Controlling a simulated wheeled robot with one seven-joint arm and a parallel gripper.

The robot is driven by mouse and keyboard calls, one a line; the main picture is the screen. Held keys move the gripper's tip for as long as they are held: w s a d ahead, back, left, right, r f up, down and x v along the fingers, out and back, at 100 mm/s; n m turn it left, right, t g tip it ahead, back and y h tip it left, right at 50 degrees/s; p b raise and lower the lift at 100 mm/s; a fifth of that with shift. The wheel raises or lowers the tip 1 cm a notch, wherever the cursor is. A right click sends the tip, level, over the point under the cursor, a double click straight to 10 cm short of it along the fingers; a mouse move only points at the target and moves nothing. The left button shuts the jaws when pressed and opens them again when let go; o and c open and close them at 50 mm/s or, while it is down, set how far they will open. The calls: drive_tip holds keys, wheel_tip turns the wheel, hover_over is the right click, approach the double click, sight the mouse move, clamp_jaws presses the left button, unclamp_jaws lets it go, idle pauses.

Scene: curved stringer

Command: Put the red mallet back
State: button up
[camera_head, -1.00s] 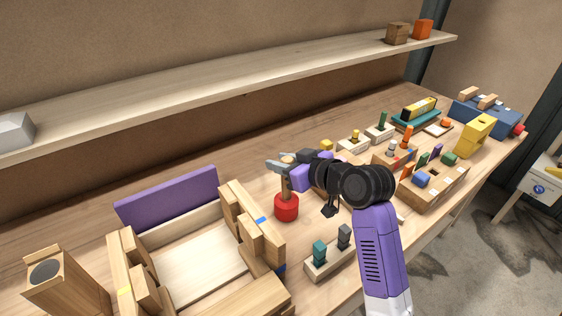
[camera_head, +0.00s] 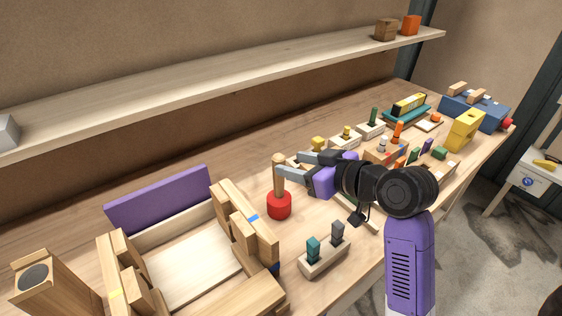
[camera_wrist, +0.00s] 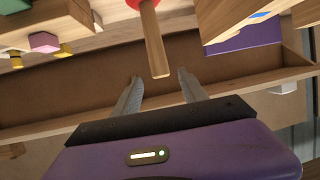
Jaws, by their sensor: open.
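The red mallet stands upright on the workbench, its red head (camera_head: 279,205) down and its wooden handle (camera_head: 279,172) up, just right of the wooden box frame. My gripper (camera_head: 288,163) is open and empty, to the right of the upper handle. In the wrist view the handle (camera_wrist: 152,38) runs down from the red head (camera_wrist: 133,3), and its free end lies in line with the gap between my two fingertips (camera_wrist: 158,77). The fingers are apart from the handle there. Whether a fingertip touches it in the head view I cannot tell.
The wooden box frame (camera_head: 190,268) with a purple back board (camera_head: 160,200) stands left of the mallet. A small block holder (camera_head: 325,260) with teal and grey pegs lies in front. Several toy holders crowd the bench behind and right of my arm. A shelf (camera_head: 200,88) runs above.

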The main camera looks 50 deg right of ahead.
drive_tip(key=p+v, duration=0.2)
drive_tip(key=v, duration=0.1)
drive_tip(key=shift+s+a+r, duration=0.1)
drive_tip(key=shift+s, duration=0.15)
idle(0.4)
drive_tip(key=d+r+m+t+h, duration=0.2)
drive_tip(key=d+r+m+h, duration=0.1)
drive_tip(key=d+r+h, duration=0.15)
drive_tip(key=s+a+f+n+y, duration=0.2)
drive_tip(key=s+a+f+y, duration=0.1)
drive_tip(key=s+a+f, duration=0.4)
drive_tip(key=s+a+f+n+y, duration=0.2)
drive_tip(key=s+a+f, duration=0.5)
drive_tip(key=s+a, duration=0.7)
drive_tip(key=a+y, duration=0.1)
drive_tip(key=a, duration=0.4)
drive_tip(key=shift+a+f+n+g+y, duration=0.2)
drive_tip(key=shift+a+n+g+y, duration=0.05)
drive_tip(key=shift+n+g+y, duration=0.15)
drive_tip(key=shift+s, duration=0.1)
